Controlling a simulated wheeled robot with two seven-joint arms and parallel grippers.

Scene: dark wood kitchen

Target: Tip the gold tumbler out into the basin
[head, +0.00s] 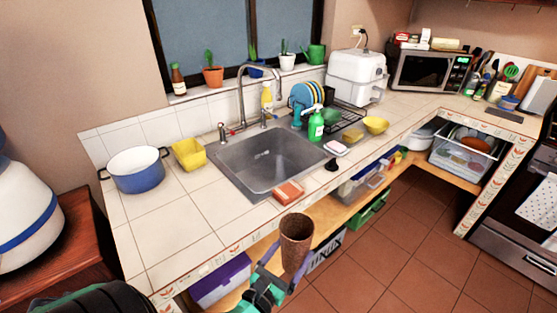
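The gold tumbler (297,238), brownish-gold with an open top, stands nearly upright in front of the counter's front edge. My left gripper (284,270), coming in from the lower left, has its fingers on either side of the tumbler's lower part and is shut on it. The tumbler's contents cannot be made out. The basin (268,160) is a grey steel sink set in the tiled counter, beyond and to the upper left of the tumbler; it looks empty. My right gripper is not in view.
An orange-brown block (289,192) lies at the basin's front rim, near the tumbler. The faucet (243,100) rises behind the basin. A green soap bottle (316,126) and dish rack (340,118) stand right; a yellow container (188,154) and blue pot (136,170) stand left.

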